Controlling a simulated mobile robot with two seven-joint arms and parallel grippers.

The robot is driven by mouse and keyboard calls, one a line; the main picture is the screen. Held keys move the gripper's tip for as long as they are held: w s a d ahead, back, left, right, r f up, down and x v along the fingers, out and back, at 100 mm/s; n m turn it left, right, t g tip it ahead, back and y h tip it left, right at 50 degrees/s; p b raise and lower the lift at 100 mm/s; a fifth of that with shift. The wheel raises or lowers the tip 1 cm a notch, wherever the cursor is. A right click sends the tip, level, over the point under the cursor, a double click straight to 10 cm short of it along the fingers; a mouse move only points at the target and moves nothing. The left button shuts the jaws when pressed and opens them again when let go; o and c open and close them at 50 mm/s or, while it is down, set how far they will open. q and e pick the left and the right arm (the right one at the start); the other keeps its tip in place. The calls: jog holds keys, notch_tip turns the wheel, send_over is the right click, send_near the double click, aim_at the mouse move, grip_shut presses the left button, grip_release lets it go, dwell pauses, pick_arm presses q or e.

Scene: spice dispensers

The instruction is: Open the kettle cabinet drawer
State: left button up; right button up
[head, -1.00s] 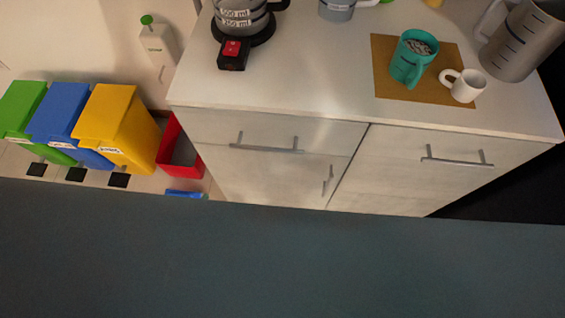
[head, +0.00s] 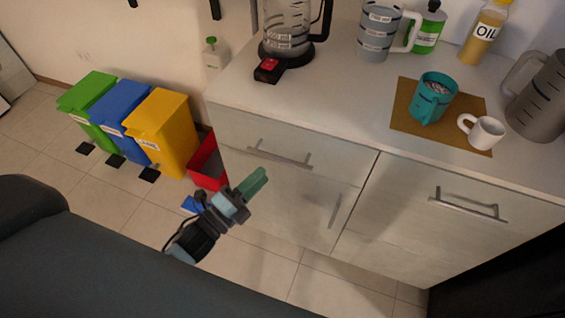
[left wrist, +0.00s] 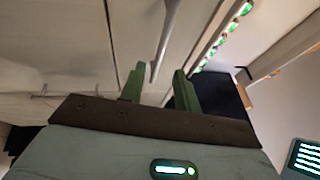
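The kettle cabinet drawer (head: 235,135) is the pale upper-left front under the kettle, and it looks closed. Its horizontal bar handle (head: 280,156) shows in the head view. My left gripper (head: 255,182) is in front of the cabinet, below the handle in the picture, with green fingers pointing up and right. In the left wrist view its fingers (left wrist: 160,85) are apart and empty. A metal bar handle (left wrist: 165,40), which looks like the drawer's, lies ahead of the gap between them. Contact cannot be told. My right gripper is out of view.
The kettle (head: 288,25) stands on the counter above the drawer. A lower door has a handle (head: 335,210), and a second drawer handle (head: 468,204) is at right. Green, blue and yellow bins (head: 165,130) and a red bin (head: 207,165) stand left of the cabinet.

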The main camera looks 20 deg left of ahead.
aim_at(279, 157)
pick_arm(q)
jog(key=shift+p+x, duration=0.3)
jog(key=shift+x, duration=3.6)
jog(key=shift+c, duration=0.4)
grip_shut()
